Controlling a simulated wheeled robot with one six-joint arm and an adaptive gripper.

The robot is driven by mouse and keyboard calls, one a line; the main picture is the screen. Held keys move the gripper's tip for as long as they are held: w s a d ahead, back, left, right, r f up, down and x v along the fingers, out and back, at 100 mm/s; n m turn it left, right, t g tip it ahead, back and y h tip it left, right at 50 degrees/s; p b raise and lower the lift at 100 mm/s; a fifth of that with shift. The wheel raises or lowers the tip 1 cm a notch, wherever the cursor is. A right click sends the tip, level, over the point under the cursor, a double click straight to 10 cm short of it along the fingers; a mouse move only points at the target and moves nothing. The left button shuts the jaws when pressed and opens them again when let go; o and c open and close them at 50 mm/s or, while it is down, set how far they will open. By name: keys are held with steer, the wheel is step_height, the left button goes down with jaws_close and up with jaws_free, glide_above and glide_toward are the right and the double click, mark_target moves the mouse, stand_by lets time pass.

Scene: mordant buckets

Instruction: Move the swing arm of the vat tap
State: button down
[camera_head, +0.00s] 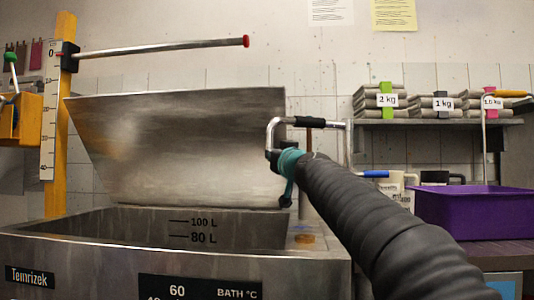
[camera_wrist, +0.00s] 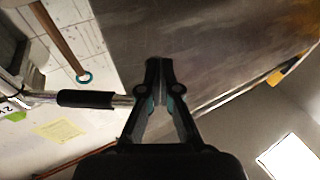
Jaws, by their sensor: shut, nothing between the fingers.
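The vat tap's swing arm is a bent silver pipe (camera_head: 335,124) with a black sleeve, at the right of the vat's raised lid in the head view. Its end curves down at the left, close to my arm's teal wrist. In the wrist view the black sleeve (camera_wrist: 85,98) lies left of my gripper (camera_wrist: 159,68), and the pipe runs up to the left finger. I cannot tell whether they touch. My gripper is shut and empty. In the head view its fingers are mostly hidden by my arm. The steel vat (camera_head: 90,245) stands at the lower left.
The steel lid (camera_head: 180,145) stands open behind the vat. A red-tipped rod (camera_head: 160,48) reaches right from a yellow post (camera_head: 60,110). A purple tub (camera_head: 475,212) is at the right, below a shelf (camera_head: 430,124) with labelled stacks. A brown rod (camera_wrist: 58,38) shows beside the sleeve.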

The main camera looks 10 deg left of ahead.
steer(key=shift+w+a, duration=0.2)
stand_by(0.3)
steer(key=shift+s+f, duration=0.1)
steer(key=s+a+b+v, duration=0.1)
steer(key=b+v, duration=0.4)
steer(key=v, duration=0.8)
steer(key=shift+s, duration=0.3)
steer(key=s+d+f+m+g+h+p, duration=0.2)
steer(key=s+d+f, duration=0.6)
steer(key=f, duration=0.5)
steer(key=s+d+f+m+g+h+p, duration=0.2)
steer(key=s+d+f+g+h+p, duration=0.3)
steer(key=s+d+f, duration=0.3)
steer(key=s+d+f+m+g+h+p, duration=0.2)
steer(key=s+d+f, duration=0.6)
steer(key=s+f, duration=0.5)
step_height(320, 180, down, 6)
steer(key=g+h+p, duration=0.1)
steer(key=g, duration=0.1)
steer(key=shift+s+r+g+p, duration=0.25)
steer(key=shift+g+p, duration=0.15)
